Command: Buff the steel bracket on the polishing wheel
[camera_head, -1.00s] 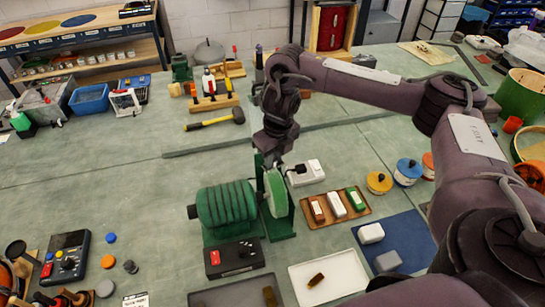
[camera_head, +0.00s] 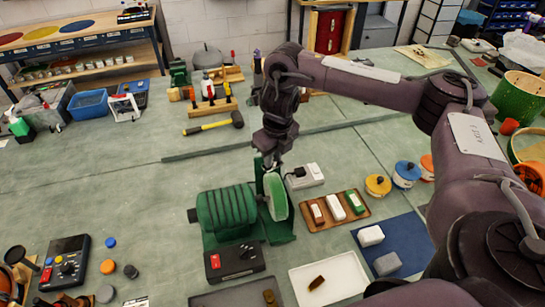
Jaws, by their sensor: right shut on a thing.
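The polishing wheel (camera_head: 275,197) is a pale green disc on the right end of a green ribbed motor (camera_head: 227,207). My right gripper (camera_head: 271,160) points down just above the top of the wheel. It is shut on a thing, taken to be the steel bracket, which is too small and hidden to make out. I cannot tell whether the held piece touches the wheel. My left gripper is not in view.
A switch box (camera_head: 235,261) with a red button stands before the motor. Right of the wheel are a wooden tray (camera_head: 313,226) of bars, a white tray (camera_head: 345,285) and a blue mat (camera_head: 405,238). A hammer (camera_head: 213,125) lies behind. The bench left of the motor is largely clear.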

